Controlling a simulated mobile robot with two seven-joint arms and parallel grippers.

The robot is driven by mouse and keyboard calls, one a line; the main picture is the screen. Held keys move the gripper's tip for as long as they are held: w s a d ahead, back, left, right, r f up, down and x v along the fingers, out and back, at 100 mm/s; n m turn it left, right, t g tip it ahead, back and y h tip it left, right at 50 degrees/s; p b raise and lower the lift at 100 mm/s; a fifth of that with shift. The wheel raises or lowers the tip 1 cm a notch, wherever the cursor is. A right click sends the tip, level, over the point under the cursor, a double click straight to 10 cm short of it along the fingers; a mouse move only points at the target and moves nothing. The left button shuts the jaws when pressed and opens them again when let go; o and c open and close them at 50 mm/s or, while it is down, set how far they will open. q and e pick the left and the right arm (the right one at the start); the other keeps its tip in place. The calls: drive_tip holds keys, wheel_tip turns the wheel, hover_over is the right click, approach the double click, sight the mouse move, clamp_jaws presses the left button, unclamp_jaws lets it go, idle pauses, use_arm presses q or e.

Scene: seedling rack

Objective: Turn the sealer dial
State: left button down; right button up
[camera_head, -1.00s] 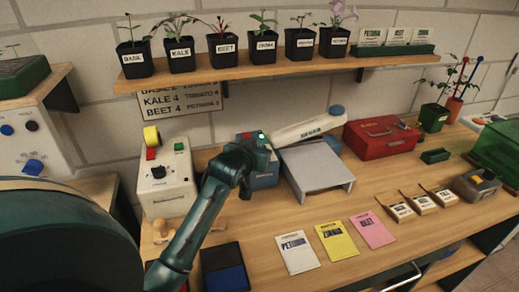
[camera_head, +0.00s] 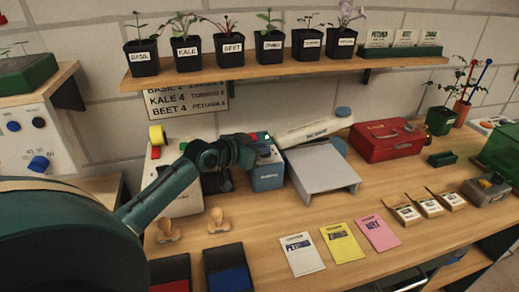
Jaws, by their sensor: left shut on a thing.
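The sealer has a blue box (camera_head: 268,178) and a long white arm (camera_head: 312,126) reaching right, with a grey platform (camera_head: 320,165) beside it. A red and a green light show at the top of the blue box. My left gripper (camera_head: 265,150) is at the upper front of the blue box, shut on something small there. It appears to be the sealer dial, but my gripper covers it, so its setting cannot be seen. My right gripper is not in view.
A cream machine (camera_head: 172,190) stands left, partly behind my arm. Two wooden stamps (camera_head: 218,222) and dark pads (camera_head: 227,270) lie in front. Seed packets (camera_head: 301,254) lie front right. A red box (camera_head: 385,140) stands behind right. A shelf of potted seedlings (camera_head: 270,45) hangs above.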

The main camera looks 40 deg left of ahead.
use_arm(q)
drive_tip(key=shift+s+f, duration=0.1)
drive_tip(key=shift+f, duration=0.25)
drive_tip(key=c, duration=1.5)
unclamp_jaws()
drive_tip(key=shift+r, duration=0.1)
drive_tip(key=b+v, duration=0.1)
drive_tip(key=v, duration=1.2)
